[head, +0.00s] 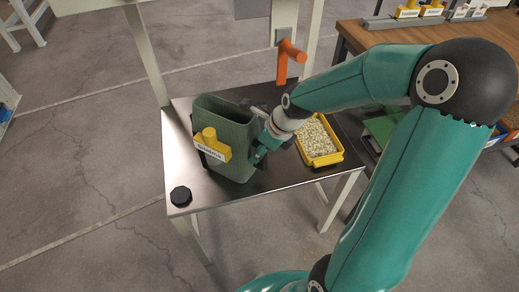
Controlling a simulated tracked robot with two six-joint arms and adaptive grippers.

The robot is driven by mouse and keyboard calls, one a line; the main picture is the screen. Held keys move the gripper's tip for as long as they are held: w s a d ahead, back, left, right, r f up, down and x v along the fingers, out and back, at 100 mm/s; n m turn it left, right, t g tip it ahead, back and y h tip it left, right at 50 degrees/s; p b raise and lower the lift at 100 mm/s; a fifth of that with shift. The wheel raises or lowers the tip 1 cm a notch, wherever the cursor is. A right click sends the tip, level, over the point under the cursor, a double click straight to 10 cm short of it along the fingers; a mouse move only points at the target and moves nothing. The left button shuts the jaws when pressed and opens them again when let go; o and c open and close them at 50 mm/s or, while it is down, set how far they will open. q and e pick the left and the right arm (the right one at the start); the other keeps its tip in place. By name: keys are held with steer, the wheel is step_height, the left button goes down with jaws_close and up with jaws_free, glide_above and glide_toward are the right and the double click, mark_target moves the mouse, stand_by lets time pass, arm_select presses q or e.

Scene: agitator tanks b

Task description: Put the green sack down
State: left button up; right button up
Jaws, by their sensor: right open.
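The green sack (234,134) stands upright with its top open on the metal-topped table (185,165), left of the tabletop's middle. A yellow part with a white label (211,146) shows at its front left. My right gripper (262,150) is at the sack's right side, close against it. Its jaws are open, though the fingers are partly hidden by the wrist and the sack. I cannot tell whether a finger touches the sack. My left gripper is not in view.
A yellow tray (334,157) of pale granules sits right of my right gripper. A black knob (181,196) is at the table's front left corner. An orange handle (283,64) is at the back on a post. A wooden bench (352,38) stands at the right.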

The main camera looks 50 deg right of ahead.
steer(key=shift+r, duration=0.1)
steer(key=p+v, duration=0.2)
steer(key=v, duration=1)
